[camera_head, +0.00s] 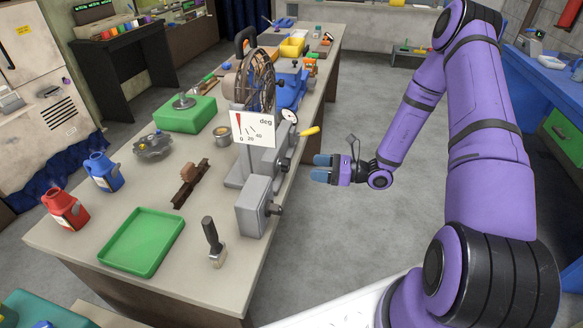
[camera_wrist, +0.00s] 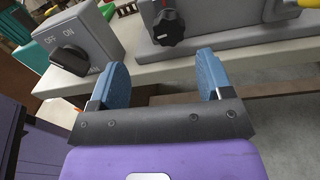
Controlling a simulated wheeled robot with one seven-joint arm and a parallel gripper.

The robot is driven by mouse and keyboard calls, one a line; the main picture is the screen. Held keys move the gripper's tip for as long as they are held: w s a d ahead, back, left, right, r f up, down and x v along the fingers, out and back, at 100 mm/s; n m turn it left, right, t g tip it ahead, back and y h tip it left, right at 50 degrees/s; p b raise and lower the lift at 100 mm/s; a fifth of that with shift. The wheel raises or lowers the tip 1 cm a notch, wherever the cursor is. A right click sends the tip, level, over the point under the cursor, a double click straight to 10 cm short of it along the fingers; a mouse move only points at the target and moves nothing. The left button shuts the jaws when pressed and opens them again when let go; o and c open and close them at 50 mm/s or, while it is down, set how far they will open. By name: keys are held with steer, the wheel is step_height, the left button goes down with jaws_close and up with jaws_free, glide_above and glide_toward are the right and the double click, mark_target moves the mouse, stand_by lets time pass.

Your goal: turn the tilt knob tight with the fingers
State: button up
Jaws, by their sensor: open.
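The tilt knob, a black lobed knob (camera_wrist: 168,28), sits on the side of a grey machine (camera_wrist: 215,22), with a red mark just above it in the wrist view. It also shows as a small dark knob in the head view (camera_head: 284,164). My gripper (camera_head: 321,168) is beside the table's right edge, with its blue fingers pointing toward the machine. In the wrist view, my gripper (camera_wrist: 161,75) is open and empty. The knob appears beyond the fingertips, between them sideways and higher in the picture. A gap separates fingers and knob.
A grey switch box (camera_wrist: 78,42) marked ON and OFF, with a black rotary knob (camera_wrist: 72,60), stands left of my fingers. A yellow handle (camera_head: 309,131) juts from the machine near my gripper. A fan (camera_head: 257,80) and deg card (camera_head: 253,130) stand nearby. Floor right of the table is clear.

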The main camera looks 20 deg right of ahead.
mark_target(289, 166)
steer(key=shift+m+t, duration=0.4)
steer(key=shift+m, duration=0.2)
steer(key=x, duration=0.3)
steer(key=f+x, duration=0.1)
steer(key=x, duration=0.6)
steer(key=shift+w+d+f, duration=0.1)
steer(key=shift+w+f, duration=0.1)
steer(key=shift+f, duration=0.15)
steer(key=c, duration=0.9)
